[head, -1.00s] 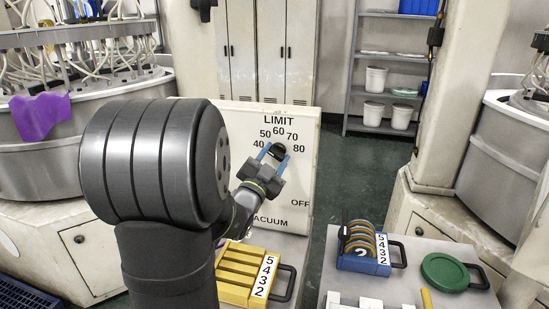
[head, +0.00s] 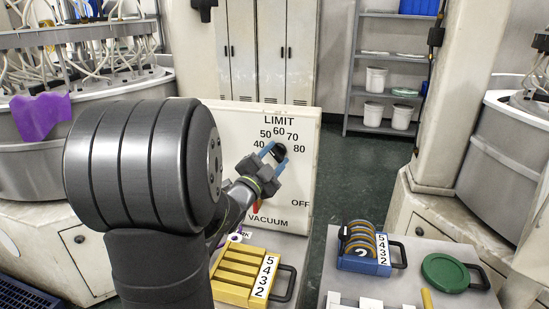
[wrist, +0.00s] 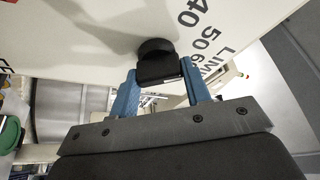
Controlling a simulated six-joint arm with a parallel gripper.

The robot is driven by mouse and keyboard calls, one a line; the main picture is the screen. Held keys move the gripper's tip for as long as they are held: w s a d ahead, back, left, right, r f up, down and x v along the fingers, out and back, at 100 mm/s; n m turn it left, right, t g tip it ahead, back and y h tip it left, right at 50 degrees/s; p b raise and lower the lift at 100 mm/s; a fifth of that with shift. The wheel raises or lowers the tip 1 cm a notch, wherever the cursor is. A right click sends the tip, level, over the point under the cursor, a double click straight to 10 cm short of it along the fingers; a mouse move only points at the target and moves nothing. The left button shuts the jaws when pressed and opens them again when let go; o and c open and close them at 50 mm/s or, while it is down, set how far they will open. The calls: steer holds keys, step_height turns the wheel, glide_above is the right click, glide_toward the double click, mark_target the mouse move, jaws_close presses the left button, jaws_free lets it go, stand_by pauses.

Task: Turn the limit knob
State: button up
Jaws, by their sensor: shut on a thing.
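The black limit knob (head: 279,152) sits on the white panel (head: 240,125), under the word LIMIT and the printed numbers 40 to 80. My gripper (head: 272,154) has its blue fingers on either side of the knob and is shut on it. In the wrist view the knob (wrist: 155,58) shows dark and round between the two blue fingers (wrist: 158,85). Which number the knob points to cannot be told.
Lower on the panel are the words OFF and VACUUM, with a red part (head: 256,206) near VACUUM. A yellow rack (head: 236,277) and a blue holder with discs (head: 362,262) stand in front. A green round lid (head: 444,271) lies at right.

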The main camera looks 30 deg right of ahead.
steer(key=o, duration=1)
steer(key=shift+a, duration=0.15)
steer(key=v, duration=1.7)
steer(key=shift+s+f, duration=0.1)
steer(key=shift+s, duration=0.1)
steer(key=x, duration=1.7)
steer(key=shift+w, duration=0.2)
